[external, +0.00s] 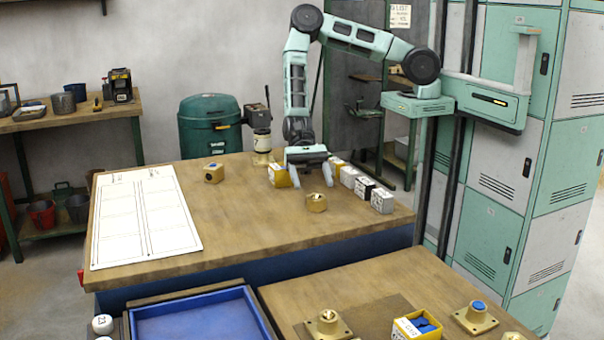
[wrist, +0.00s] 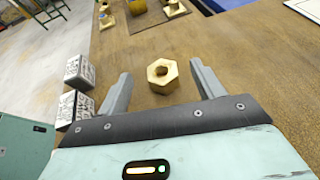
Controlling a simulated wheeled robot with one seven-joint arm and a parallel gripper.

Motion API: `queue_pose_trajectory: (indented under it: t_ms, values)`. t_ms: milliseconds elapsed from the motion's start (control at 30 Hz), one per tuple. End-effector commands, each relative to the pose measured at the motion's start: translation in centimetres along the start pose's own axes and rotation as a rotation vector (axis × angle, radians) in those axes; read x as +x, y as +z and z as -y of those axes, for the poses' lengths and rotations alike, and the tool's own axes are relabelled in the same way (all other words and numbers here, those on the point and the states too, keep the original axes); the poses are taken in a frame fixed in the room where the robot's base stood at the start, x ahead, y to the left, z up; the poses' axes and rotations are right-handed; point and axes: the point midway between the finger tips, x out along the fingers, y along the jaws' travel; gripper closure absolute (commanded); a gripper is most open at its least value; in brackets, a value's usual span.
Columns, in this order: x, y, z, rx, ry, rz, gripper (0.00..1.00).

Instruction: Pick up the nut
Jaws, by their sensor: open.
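A brass hexagonal nut (external: 316,203) with a round hole lies flat on the wooden table, towards its front right. In the wrist view the nut (wrist: 155,85) is just ahead of and between the finger lines. My gripper (external: 311,180) is open and points down at the table behind the nut. In the wrist view my gripper (wrist: 160,68) has one finger on each side of the nut, with clear gaps. Nothing is held. Finger height above the table is hard to tell.
Small labelled boxes (external: 382,201) stand in a row right of my gripper. A white chart sheet (external: 150,262) covers the table's left. A blue tray (external: 200,322) and brass flanged parts (external: 476,318) are in front.

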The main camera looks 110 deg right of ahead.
Motion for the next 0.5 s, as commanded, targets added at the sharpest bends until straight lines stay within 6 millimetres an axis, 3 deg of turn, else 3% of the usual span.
queue_pose_trajectory:
  t_ms: [100, 300, 500]
  values:
    - [0.8, -1.7, -0.1, 0.004, 0.002, 0.000, 0.33]
    - [3.3, -1.6, -0.1, -0.001, 0.002, 0.000, 0.33]
    - [3.7, -1.7, 0.0, -0.001, 0.000, -0.001, 0.33]
